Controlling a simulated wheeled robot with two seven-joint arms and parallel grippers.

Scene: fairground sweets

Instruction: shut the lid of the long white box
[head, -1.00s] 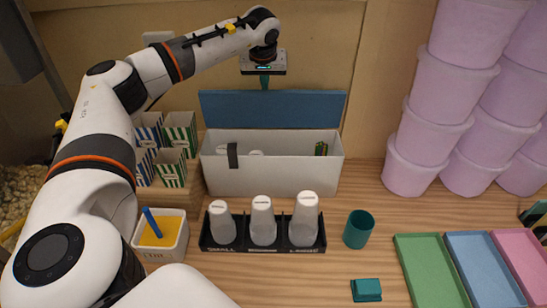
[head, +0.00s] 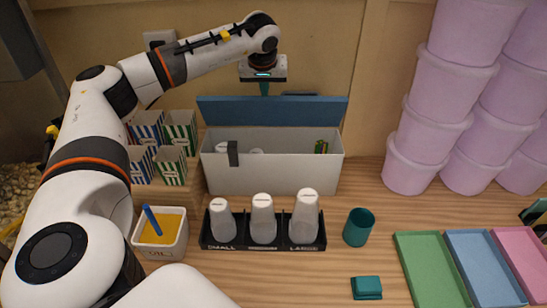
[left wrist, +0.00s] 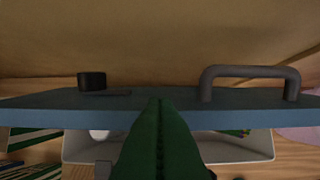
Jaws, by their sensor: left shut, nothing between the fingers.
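The long white box (head: 270,176) stands at the back of the counter, and its inside shows from above. Its blue lid (head: 270,111) is open, raised along the back edge. The lid also shows in the left wrist view (left wrist: 60,102), with a grey handle (left wrist: 250,72) on its outer face. My left gripper (head: 264,88) is shut and empty, pointing down at the lid's top edge from behind. In the left wrist view its green fingers (left wrist: 158,110) overlap the lid's edge; I cannot tell for sure whether they touch. My right gripper is out of view.
Striped cartons (head: 180,130) and an oil tub (head: 170,243) are left. A teal cup (head: 358,228), trays (head: 430,270) and stacked lilac tubs (head: 430,125) are right.

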